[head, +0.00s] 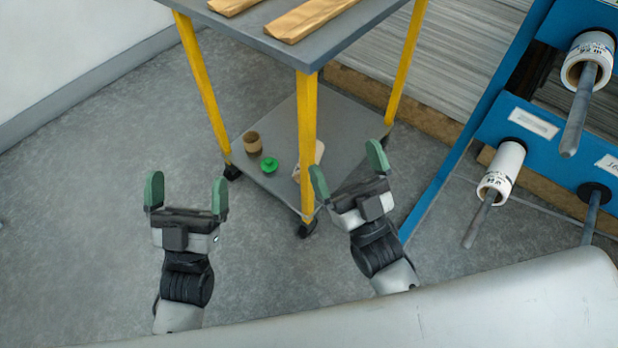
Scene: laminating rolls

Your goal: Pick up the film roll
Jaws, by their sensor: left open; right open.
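Two white film rolls sit on metal spindles of the blue rack (468,150) at the right. The upper film roll (590,46) is at the far right edge, and the lower film roll (507,160) is left of and below it. I cannot tell which one the task means. My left gripper (187,188) is open and empty above the floor at the left. My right gripper (348,168) is open and empty in front of the cart, left of the lower roll and clear of it.
A grey cart (270,45) with yellow legs stands ahead, wooden pieces (310,18) on top. Its lower shelf (275,128) holds a brown roll (252,142), a green object (269,165) and a partly hidden pale item. A bare spindle (591,215) projects at lower right. The left floor is clear.

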